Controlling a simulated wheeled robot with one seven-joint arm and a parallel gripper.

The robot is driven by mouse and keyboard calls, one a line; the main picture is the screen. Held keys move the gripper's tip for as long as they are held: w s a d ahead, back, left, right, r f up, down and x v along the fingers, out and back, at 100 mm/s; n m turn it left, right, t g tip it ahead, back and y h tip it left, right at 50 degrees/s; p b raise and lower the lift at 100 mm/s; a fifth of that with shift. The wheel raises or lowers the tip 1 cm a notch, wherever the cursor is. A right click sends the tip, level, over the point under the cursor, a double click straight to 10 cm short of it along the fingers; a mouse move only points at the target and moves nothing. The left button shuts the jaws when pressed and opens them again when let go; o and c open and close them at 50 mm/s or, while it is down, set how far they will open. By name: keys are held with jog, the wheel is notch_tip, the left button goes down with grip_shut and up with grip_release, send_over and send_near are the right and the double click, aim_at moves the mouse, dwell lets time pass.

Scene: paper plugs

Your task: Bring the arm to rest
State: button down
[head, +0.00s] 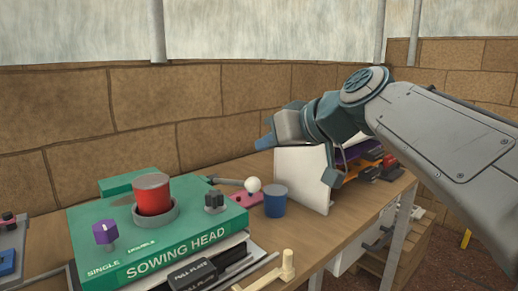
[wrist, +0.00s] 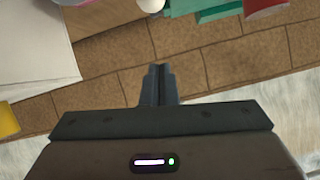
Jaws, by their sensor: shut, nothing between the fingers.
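My arm reaches in from the right in the head view. My gripper (head: 264,143) points left, above the table and in front of the brick wall. In the wrist view the two fingers of my gripper (wrist: 158,72) lie together with nothing between them. The gripper touches nothing that I can see. A white upright panel (head: 303,178) stands on the table below the wrist.
A green "Sowing Head" box (head: 185,252) with a red cylinder (head: 152,193) stands at the left of the wooden table (head: 350,224). A blue cup (head: 275,201) and a white ball (head: 253,184) are near the middle. The brick wall (head: 120,110) runs behind.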

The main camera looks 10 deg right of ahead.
jog(key=shift+v, duration=1)
jog(key=shift+w+d, duration=0.1)
jog(key=shift+d, duration=0.1)
